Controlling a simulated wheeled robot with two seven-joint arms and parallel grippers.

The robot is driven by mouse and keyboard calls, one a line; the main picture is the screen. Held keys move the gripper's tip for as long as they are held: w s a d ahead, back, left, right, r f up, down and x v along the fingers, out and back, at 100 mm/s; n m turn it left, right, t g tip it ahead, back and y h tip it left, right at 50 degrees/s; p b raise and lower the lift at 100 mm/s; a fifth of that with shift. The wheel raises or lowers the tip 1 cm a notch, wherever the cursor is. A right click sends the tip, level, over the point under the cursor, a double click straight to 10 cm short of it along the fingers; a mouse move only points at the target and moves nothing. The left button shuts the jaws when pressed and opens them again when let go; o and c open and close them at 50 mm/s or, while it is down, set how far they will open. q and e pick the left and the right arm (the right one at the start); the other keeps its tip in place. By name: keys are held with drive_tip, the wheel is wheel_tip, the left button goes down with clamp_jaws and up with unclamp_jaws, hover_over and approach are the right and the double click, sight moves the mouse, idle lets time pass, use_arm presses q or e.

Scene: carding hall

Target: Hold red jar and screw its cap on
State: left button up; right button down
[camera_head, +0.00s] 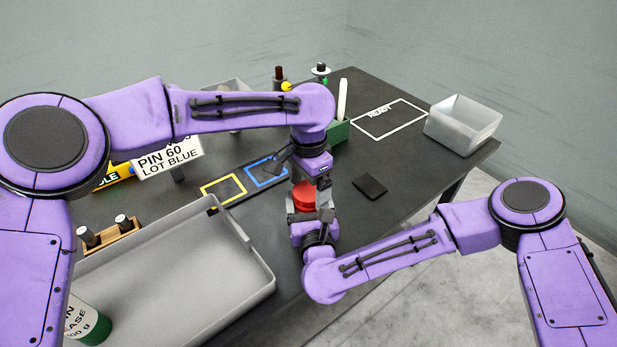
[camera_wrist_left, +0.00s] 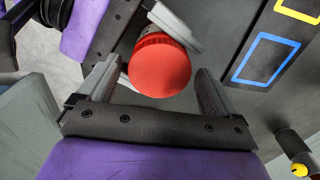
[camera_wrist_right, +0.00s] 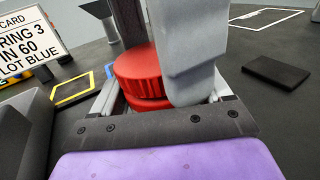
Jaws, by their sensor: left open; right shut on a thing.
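The red jar (camera_wrist_right: 150,103) is held upright in my right gripper (camera_head: 306,213), whose fingers close on its sides. Its ribbed red cap (camera_wrist_right: 138,68) sits on top; I cannot tell how tightly it is seated. The cap also shows as a round red top in the left wrist view (camera_wrist_left: 160,66) and in the head view (camera_head: 304,194). My left gripper (camera_head: 314,182) points down from above, with open fingers on either side of the cap, apparently not gripping it. Most of the jar body is hidden by fingers.
A large grey tray (camera_head: 262,268) lies at the front left. Yellow (camera_head: 236,180) and blue (camera_head: 250,178) outlined squares mark the table behind. A dark flat block (camera_head: 370,186) lies to the right. A grey bin (camera_head: 478,133) and the white READY outline (camera_head: 421,107) are farther back.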

use_arm(q)
wheel_tip(320, 180, up, 12)
idle(0.3)
use_arm(e)
unclamp_jaws()
use_arm(q)
wheel_tip(320, 180, down, 4)
drive_tip(key=b, duration=0.3)
drive_tip(key=shift+r, duration=0.2)
use_arm(e)
drive_tip(key=s, duration=0.3)
drive_tip(key=s+d, duration=0.1)
drive_tip(key=s, duration=0.5)
drive_tip(key=shift+s+d+f, duration=0.15)
drive_tip(key=shift+s+d, duration=0.1)
drive_tip(key=shift+s, duration=0.05)
use_arm(q)
drive_tip(key=shift+b, duration=0.3)
use_arm(e)
drive_tip(key=shift+s+d, duration=0.1)
drive_tip(key=shift+s, duration=0.25)
